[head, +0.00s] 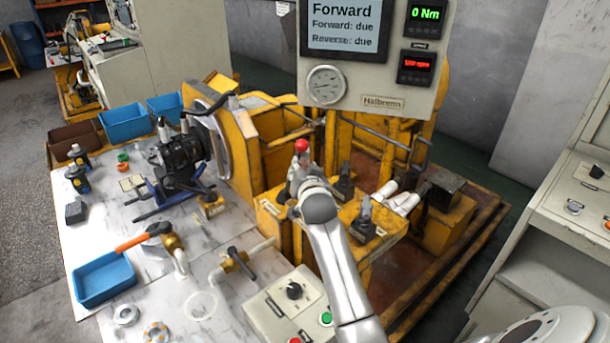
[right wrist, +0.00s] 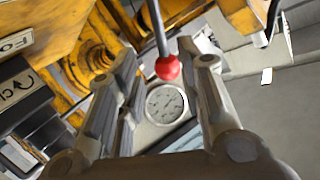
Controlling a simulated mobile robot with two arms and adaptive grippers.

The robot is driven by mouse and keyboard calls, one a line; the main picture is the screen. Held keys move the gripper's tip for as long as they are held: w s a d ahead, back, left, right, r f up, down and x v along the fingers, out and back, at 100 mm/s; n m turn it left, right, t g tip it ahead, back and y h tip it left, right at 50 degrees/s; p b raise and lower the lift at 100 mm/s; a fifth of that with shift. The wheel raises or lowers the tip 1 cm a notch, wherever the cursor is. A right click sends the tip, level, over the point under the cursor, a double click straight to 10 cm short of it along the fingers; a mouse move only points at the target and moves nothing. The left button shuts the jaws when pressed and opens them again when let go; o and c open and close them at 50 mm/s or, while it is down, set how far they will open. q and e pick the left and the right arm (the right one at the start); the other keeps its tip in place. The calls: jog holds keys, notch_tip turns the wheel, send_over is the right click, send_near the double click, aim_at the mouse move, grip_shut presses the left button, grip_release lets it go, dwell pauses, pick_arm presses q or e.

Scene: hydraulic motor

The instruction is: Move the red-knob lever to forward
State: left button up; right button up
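The red-knob lever (head: 301,145) stands on the yellow lever block (head: 268,208) in the middle of the head view, with its red ball on top. My right gripper (head: 298,172) is at this lever, and my arm hides its lower part and some of the block. In the right wrist view the red knob (right wrist: 168,68) and its grey rod show between the two spread fingers of my right gripper (right wrist: 165,66). Gaps show on both sides of the knob, so the gripper looks open around it. My left gripper is not in view.
Two black-handled levers (head: 344,182) (head: 365,215) stand right of the red knob. A panel (head: 384,102) hangs above, reading "Forward", "Forward: due", "Reverse: due" and 0 Nm. The workbench (head: 150,268) at left holds a motor (head: 180,150), blue trays, valves and a control box (head: 262,322).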

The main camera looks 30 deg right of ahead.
jog(key=shift+v, duration=1.7)
